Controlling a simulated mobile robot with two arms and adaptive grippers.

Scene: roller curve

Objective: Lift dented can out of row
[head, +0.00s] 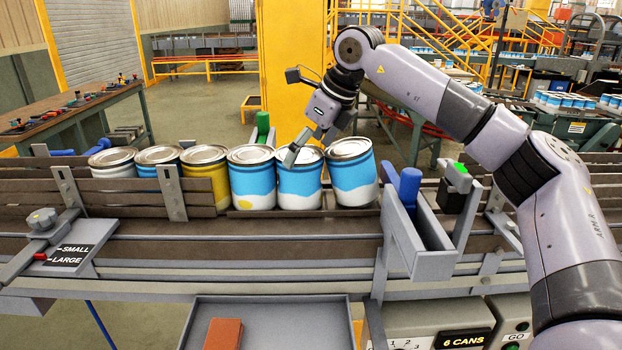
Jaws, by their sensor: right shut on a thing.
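A row of several paint cans stands on the conveyor, with silver lids and mostly blue and white sides. One can with a yellow side (206,184) is in the row. My right gripper (308,148) reaches down from above and is shut on the blue-and-white can second from the right (300,188), with its fingers at the lid. The rightmost can (352,178) leans slightly, close beside the held can. Another blue can (251,180) stands just left of the held one. I cannot make out a dent on any can. My left gripper is not in view.
A grey stop with a blue handle (410,188) stands right of the row. A lever plate marked SMALL and LARGE (70,255) is at the left. An empty-looking grey tray (290,325) with a reddish block (223,334) is in front.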

